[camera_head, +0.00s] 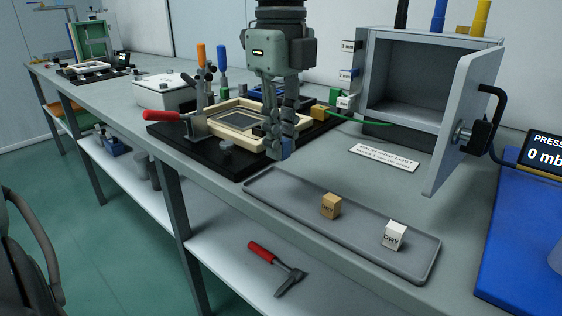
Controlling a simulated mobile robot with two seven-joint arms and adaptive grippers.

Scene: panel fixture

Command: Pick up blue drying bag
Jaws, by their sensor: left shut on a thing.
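My left gripper (279,145) comes down from the top middle of the head view, fingers pointing down. It is shut on the blue drying bag (286,150), a small blue block-like piece mostly hidden by the fingers. The bag is near the back left end of the grey tray (380,262); I cannot tell whether it touches anything below. A tan drying bag (331,205) and a white drying bag (395,236), both marked DRY, sit on the tray. My right gripper is not in view.
A framed panel fixture (205,158) with a red-handled clamp (162,116) stands left of and behind the gripper. An open grey chamber (405,80) has its door (462,120) swung out at right. A blue mat (520,265) lies far right. A red-handled hammer (268,257) lies on the lower shelf.

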